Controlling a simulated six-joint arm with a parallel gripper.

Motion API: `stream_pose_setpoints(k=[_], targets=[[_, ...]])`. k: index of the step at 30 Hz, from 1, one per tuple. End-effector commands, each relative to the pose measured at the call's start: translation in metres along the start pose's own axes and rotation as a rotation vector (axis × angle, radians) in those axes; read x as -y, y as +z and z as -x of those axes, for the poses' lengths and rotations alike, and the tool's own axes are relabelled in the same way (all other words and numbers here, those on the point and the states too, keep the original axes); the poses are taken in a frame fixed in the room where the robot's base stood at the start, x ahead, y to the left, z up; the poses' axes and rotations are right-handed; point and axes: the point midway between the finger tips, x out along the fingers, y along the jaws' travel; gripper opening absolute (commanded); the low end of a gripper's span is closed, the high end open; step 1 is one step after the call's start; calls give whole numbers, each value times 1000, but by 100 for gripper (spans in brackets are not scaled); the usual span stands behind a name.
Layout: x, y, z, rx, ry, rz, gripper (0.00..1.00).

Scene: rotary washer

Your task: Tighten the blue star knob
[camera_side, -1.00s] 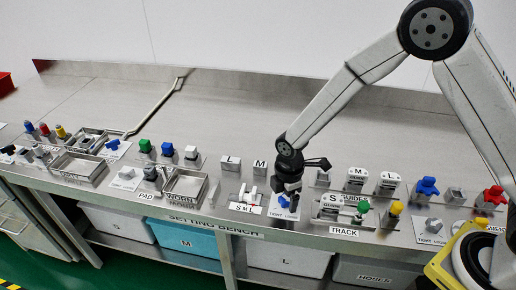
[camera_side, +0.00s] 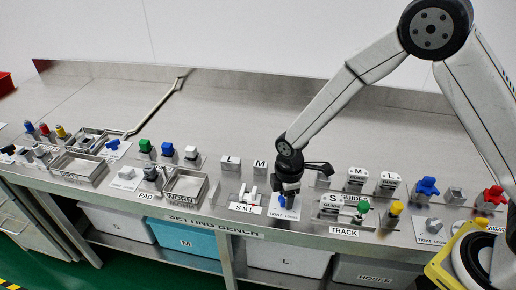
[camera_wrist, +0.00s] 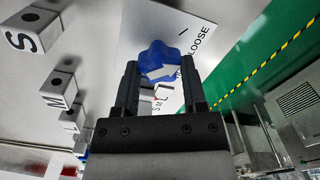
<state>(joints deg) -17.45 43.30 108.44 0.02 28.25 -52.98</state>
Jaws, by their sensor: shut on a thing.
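The blue star knob (camera_wrist: 158,62) sits between the two dark fingers of my gripper (camera_wrist: 160,75) in the wrist view. A white pointer mark shows on its top. The fingers are shut on its sides. In the side view my gripper (camera_side: 287,188) points down over the white plate marked TIGHT and LOOSE (camera_side: 283,214), near the bench's front edge. There the knob (camera_side: 284,200) is mostly hidden by the gripper. In the wrist view the word LOOSE on the plate (camera_wrist: 200,40) is readable, while the TIGHT end is hidden.
A small S M L selector (camera_side: 246,201) stands close left of the knob. Blocks marked L (camera_side: 231,163) and M (camera_side: 260,167) stand behind it. The S guide block (camera_side: 331,203) is close to the right. Another blue knob (camera_side: 427,186) is farther right.

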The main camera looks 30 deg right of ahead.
Motion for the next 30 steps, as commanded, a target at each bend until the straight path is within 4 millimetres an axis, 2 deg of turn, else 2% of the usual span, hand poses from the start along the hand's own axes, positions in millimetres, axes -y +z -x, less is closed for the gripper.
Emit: stream_pose_setpoints(k=[30], targets=[[-1, 0, 1, 1, 0, -940, 0]])
